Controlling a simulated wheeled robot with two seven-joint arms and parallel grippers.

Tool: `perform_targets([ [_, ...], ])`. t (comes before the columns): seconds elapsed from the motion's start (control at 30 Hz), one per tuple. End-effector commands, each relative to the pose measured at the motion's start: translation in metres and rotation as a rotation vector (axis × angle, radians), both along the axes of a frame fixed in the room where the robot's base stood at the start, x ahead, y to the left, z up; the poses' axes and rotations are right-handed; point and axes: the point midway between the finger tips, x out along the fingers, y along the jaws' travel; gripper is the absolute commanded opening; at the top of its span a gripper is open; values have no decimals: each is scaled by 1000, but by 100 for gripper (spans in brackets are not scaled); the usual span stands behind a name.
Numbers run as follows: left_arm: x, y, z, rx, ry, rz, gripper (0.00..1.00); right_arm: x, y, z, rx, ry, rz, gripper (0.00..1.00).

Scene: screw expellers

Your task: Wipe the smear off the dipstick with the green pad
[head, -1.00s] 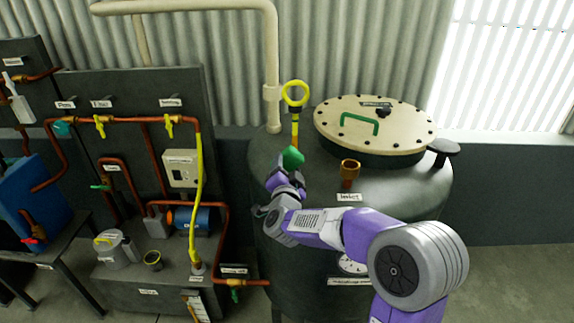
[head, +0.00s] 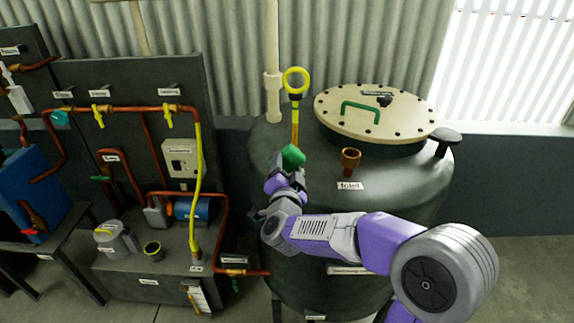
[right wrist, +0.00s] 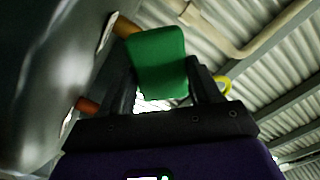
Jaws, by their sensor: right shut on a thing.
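The dipstick (head: 295,125) stands upright at the left of the tank top, with a yellow ring handle (head: 296,80) and an orange-yellow shaft. The green pad (head: 292,156) is in front of or against the lower visible shaft; I cannot tell if they touch. My right gripper (head: 288,170) is shut on the pad. In the right wrist view, the pad (right wrist: 157,62) sits between the two fingers (right wrist: 163,88), and part of the yellow ring (right wrist: 224,86) shows beside them. I cannot make out the smear. The left gripper is not in view.
A cream pipe (head: 272,95) stands behind the dipstick. A panel with copper pipes and yellow valves (head: 168,118) is at left.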

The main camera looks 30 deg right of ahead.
Motion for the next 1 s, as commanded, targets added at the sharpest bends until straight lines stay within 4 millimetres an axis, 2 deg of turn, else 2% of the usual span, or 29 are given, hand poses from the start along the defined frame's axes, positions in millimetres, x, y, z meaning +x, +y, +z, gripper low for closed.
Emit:
perform_targets([
  [0.13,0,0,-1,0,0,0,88,-5,3,0,1,-1,0,38],
  [0.63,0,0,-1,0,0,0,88,-3,2,0,0,-1,-1,38],
  [1.0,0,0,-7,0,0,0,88,25,-16,-1,0,-1,4,38],
])
